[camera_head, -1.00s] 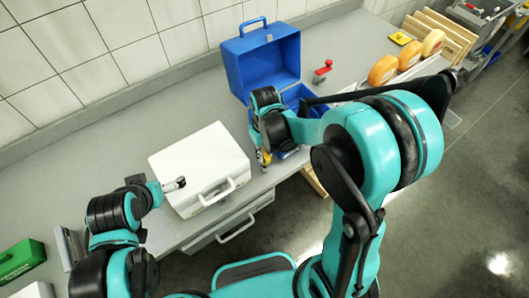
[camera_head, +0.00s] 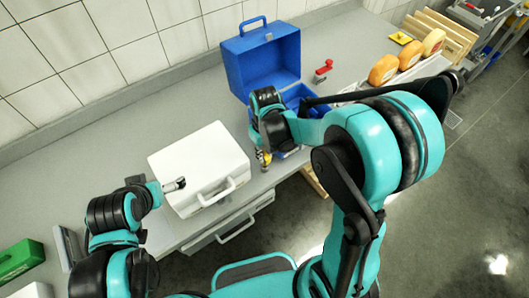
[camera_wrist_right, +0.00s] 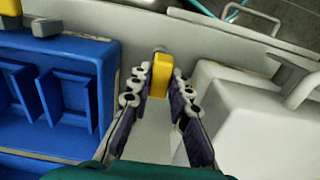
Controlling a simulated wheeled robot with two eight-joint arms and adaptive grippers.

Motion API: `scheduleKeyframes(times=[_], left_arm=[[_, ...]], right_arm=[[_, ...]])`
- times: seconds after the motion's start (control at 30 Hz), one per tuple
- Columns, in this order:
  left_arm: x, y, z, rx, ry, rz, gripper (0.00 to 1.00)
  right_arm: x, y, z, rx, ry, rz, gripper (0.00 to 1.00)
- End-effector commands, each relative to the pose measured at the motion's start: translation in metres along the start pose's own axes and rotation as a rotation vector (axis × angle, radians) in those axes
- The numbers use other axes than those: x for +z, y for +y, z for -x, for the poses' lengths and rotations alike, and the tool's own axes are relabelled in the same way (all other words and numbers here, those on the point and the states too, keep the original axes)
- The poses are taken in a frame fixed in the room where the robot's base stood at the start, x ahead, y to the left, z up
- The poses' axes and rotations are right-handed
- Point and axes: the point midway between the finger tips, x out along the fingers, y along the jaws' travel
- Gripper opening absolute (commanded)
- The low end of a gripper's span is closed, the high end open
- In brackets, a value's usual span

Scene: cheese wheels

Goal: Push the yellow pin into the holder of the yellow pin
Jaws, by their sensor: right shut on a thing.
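The yellow pin (camera_wrist_right: 160,76) is between the fingertips of my right gripper (camera_wrist_right: 162,80), shut on it, in the right wrist view. In the head view the right gripper (camera_head: 263,158) points down near the front edge of the counter, between the blue box and the white case. The blue box (camera_head: 262,65) stands open with its lid raised. Its lower part shows at the left of the wrist view as a blue tray (camera_wrist_right: 108,75) with rectangular recesses. I cannot make out which part is the pin's holder. My left gripper (camera_head: 176,185) is over the white case's left side; its jaws are too small to judge.
The closed white case (camera_head: 205,160) lies left of the right gripper, its handle towards the front; it also shows in the wrist view (camera_wrist_right: 240,110). A red object (camera_head: 323,70) and cheese wheels (camera_head: 385,68) are behind to the right. The counter (camera_head: 100,150) is clear at back left.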

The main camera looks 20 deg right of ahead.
Motion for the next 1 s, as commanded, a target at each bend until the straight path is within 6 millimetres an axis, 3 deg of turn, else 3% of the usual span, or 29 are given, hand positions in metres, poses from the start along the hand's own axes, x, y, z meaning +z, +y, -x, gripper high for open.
scheduleKeyframes(times=[1.0], left_arm=[[0.014,0.000,-0.020,0.000,0.000,0.000,1.00]], right_arm=[[0.000,0.000,-0.027,0.000,0.000,0.000,0.00]])
